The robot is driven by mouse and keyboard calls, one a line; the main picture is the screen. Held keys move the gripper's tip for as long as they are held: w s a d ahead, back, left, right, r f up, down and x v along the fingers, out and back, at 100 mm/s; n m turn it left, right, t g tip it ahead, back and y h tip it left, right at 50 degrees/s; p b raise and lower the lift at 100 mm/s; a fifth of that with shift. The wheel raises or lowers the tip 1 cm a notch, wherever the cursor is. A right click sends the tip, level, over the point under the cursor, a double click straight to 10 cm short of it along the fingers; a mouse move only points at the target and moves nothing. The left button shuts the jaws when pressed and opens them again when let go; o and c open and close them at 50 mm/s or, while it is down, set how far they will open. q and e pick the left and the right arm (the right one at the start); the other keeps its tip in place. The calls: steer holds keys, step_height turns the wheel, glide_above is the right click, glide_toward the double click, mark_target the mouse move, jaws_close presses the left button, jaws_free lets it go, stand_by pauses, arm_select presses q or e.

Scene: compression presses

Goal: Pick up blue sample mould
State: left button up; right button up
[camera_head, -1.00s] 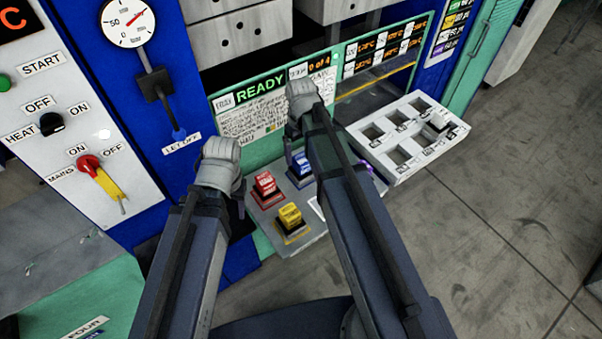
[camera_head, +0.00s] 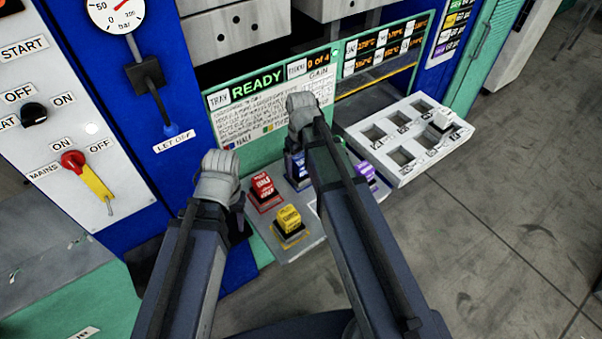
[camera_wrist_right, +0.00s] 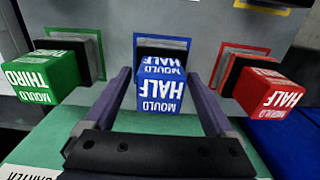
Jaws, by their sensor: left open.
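The blue sample mould (camera_head: 297,168), marked "MOULD HALF", sits on its square pad on the grey tray (camera_head: 265,222), partly hidden behind my right arm in the head view. In the right wrist view the blue mould (camera_wrist_right: 161,85) lies between the two fingers of my right gripper (camera_wrist_right: 158,74). These fingers are apart, with a narrow gap on each side of the mould. In the head view my right gripper's fingers are mostly hidden by its wrist. My left gripper (camera_head: 238,212) is open and empty, left of the red mould; its fingers are hard to make out.
A red mould (camera_head: 262,186) and a yellow mould (camera_head: 288,218) stand on the tray, with a purple mould (camera_head: 365,172) to the right. In the right wrist view a green mould (camera_wrist_right: 42,76) and the red mould (camera_wrist_right: 270,92) flank the blue one. A white compartment tray (camera_head: 410,140) is further right.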

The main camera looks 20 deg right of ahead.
jaws_close()
stand_by(0.5)
